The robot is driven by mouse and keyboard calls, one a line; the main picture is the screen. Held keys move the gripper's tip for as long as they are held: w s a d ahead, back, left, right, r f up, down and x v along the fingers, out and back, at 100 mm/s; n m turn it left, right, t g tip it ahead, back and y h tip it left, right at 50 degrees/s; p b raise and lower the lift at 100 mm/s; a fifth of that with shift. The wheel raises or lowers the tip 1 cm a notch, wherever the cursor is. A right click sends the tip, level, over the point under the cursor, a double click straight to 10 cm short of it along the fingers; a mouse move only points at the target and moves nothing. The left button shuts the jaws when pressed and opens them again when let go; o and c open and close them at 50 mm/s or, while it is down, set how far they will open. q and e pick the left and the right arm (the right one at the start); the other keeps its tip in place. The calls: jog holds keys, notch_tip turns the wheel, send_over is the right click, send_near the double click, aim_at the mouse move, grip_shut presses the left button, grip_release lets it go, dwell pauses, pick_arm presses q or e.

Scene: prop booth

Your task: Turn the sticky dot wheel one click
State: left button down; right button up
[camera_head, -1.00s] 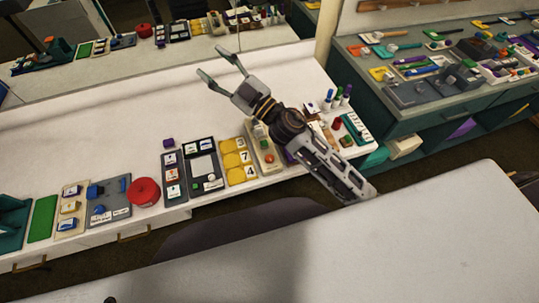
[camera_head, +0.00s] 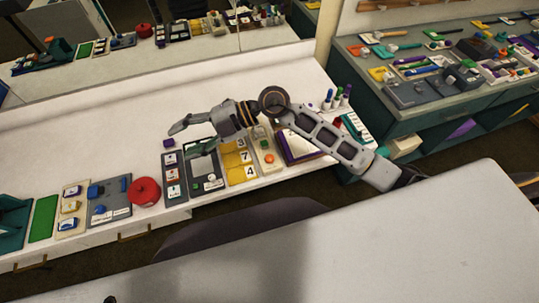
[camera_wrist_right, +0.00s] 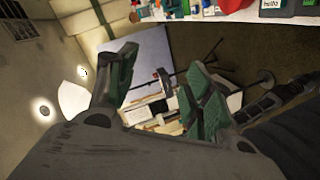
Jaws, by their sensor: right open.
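A round red wheel-like thing (camera_head: 143,191), which may be the sticky dot wheel, sits on the white counter (camera_head: 85,150), left of the grey trays. No dots or click marks can be made out on it. My right gripper (camera_head: 186,139) is open and empty above the counter, up and to the right of the red thing and apart from it. Its fingers point left in the head view. The open fingers also show in the right wrist view (camera_wrist_right: 165,90), with nothing between them. My left gripper is not in view.
A small purple block (camera_head: 168,143) lies near my right gripper. Grey card trays (camera_head: 173,188), yellow number cards (camera_head: 240,175) and a grey board with blue parts (camera_head: 95,214) line the counter's front. The counter's back is clear. A mirror stands behind it.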

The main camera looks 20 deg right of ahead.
notch_tip(320, 180, down, 5)
jog(key=d+g+h, duration=0.1)
jog(key=d+h, duration=0.2)
jog(key=h, duration=0.1)
jog(key=m+t+h, duration=0.1)
jog(key=m+h, duration=0.2)
jog(key=h, duration=0.8)
send_over(270, 157)
notch_tip(270, 157, down, 7)
jog(key=shift+s+a, duration=0.1)
jog(key=shift+f, duration=0.1)
jog(key=shift+f+p, duration=1)
jog(key=shift+f, duration=5.75)
